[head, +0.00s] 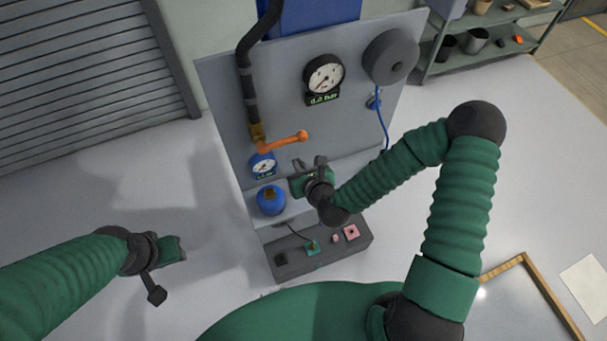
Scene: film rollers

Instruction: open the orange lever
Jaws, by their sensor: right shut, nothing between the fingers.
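The orange lever (284,142) sits on the grey panel, at the lower end of a black pipe with a brass fitting (257,132). It points to the right and slightly up, ending in a round knob. My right gripper (308,164) is just below and right of the lever's knob, in front of the panel, shut and empty. It appears apart from the lever. My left gripper (170,262) is low at the left, away from the panel, above the floor; its fingers are too unclear to tell open from shut.
A small blue gauge (263,165) and a blue round object (271,201) are below the lever. A larger gauge (324,76) and a grey roller (390,57) are higher. A control box (340,252) with buttons stands in front. Shelves (480,48) are at the back right.

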